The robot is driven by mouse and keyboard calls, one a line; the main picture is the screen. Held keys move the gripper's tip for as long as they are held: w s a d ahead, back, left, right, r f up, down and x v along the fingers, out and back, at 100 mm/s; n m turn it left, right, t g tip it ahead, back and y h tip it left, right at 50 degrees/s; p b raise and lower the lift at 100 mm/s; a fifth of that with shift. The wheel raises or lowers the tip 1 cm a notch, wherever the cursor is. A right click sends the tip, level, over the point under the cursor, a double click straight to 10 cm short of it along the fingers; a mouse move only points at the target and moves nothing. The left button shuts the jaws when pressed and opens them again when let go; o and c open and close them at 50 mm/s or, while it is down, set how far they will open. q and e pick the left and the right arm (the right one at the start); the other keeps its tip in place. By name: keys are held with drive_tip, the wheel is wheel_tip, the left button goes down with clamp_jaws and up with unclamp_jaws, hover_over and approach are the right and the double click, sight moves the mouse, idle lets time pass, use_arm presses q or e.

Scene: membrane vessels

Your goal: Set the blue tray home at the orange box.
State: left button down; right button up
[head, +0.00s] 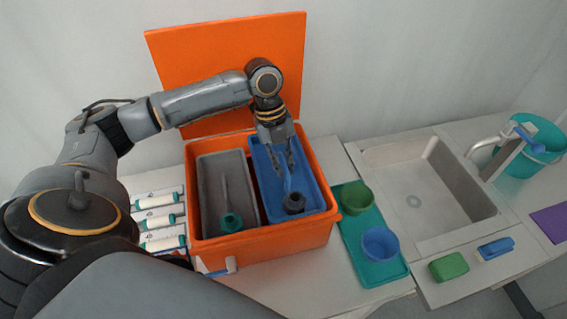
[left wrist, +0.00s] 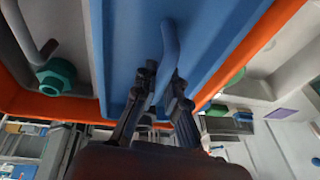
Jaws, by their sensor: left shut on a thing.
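The blue tray (head: 266,188) is in the right half of the open orange box (head: 270,246), beside a grey tray (head: 211,190). I cannot tell whether it rests fully on the box or is slightly raised. It has a blue bar handle (head: 288,181) and a dark round knob at its near end. My left gripper (head: 284,160) reaches down from above and is shut on this handle. In the left wrist view, the handle (left wrist: 168,48) runs between the fingers (left wrist: 159,88), with the blue tray (left wrist: 125,45) behind. My right gripper is not in view.
The box's orange lid (head: 220,60) stands open behind. The grey tray has a teal knob (head: 231,222). White rollers (head: 157,221) lie left of the box. A teal tray (head: 375,270) with green and blue cups stands right, then a sink (head: 430,190).

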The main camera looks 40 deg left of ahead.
sight(284, 162)
use_arm(q)
drive_tip(key=shift+f+b, duration=0.35)
drive_tip(key=shift+f, duration=1.45)
drive_tip(key=shift+f+p, duration=0.3)
drive_tip(key=c, duration=1.3)
unclamp_jaws()
wheel_tip(284, 162, up, 10)
drive_tip(key=shift+r, duration=0.1)
